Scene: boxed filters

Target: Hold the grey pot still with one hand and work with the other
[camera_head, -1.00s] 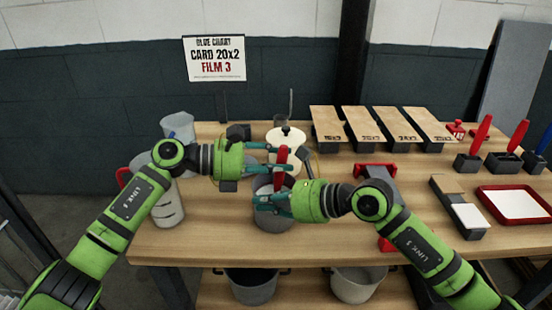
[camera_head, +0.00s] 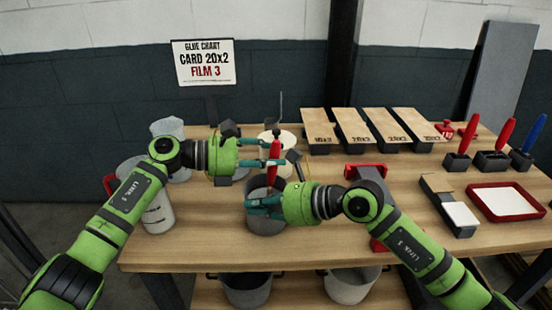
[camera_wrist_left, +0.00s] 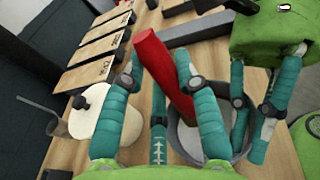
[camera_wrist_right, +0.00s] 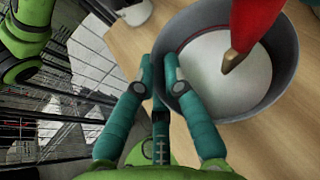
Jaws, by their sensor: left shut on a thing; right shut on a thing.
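The grey pot (camera_head: 268,227) stands near the front of the table. It also shows in the right wrist view (camera_wrist_right: 285,85), with pale, smooth contents inside. My right gripper (camera_head: 250,204) is shut on the pot's near rim; its fingers also show in the right wrist view (camera_wrist_right: 158,72). My left gripper (camera_head: 280,155) is above the pot, shut on a red-handled tool (camera_head: 273,176). In the left wrist view the red handle (camera_wrist_left: 160,70) stands tilted between the fingers.
A cream lidded pot (camera_head: 288,139) stands just behind. Clear containers (camera_head: 168,128) and a white jug (camera_head: 158,213) stand at left. Card-topped blocks (camera_head: 353,127), a red clamp-like stand (camera_head: 366,170) and a red-rimmed tray (camera_head: 505,218) are at right.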

